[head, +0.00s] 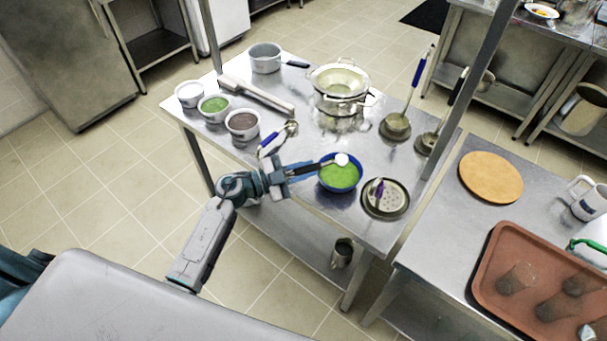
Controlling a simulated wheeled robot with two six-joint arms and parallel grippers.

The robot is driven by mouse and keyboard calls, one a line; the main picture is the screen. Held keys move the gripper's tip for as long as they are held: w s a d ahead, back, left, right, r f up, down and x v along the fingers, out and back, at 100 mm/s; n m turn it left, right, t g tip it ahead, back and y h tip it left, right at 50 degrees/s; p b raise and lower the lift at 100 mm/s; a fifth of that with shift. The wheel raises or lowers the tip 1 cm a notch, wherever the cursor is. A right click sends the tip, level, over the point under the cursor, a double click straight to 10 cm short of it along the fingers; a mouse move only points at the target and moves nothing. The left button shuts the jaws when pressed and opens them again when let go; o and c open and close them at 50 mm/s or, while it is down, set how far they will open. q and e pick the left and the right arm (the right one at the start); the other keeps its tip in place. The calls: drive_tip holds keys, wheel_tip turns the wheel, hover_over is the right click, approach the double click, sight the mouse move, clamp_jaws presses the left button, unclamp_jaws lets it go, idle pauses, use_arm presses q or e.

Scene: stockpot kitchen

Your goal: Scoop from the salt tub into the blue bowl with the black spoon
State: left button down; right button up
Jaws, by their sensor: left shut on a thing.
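My left gripper (284,174) is shut on the black spoon (310,167) near its handle end, at the left of the blue bowl. The spoon points right, and its head carries a white heap (341,159) over the far part of the blue bowl (327,186). I cannot tell whether the spoon touches the bowl's contents. The bowl holds a green substance. The salt tub (190,102), a white tub with white contents, stands at the table's far left corner. My right gripper is not in view.
Tubs with green (213,116) and brown (242,135) contents stand near the salt tub. A blue-handled utensil (272,139) lies behind my gripper. A round perforated disc (397,204) lies right of the bowl. A large pot (322,98), saucepan (265,64) and ladles (395,128) stand farther back.

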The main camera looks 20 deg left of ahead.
use_arm(q)
drive_tip(key=f+m+b, duration=0.1)
drive_tip(key=m+b, duration=0.4)
drive_tip(key=s+d+f+m+b, duration=0.1)
drive_tip(key=m+b, duration=0.4)
drive_tip(key=s+d+f+m+b, duration=0.1)
drive_tip(key=m+b, duration=0.4)
drive_tip(key=shift+s+f, duration=0.1)
drive_tip(key=shift+s, duration=0.1)
idle(0.7)
idle(0.8)
idle(0.9)
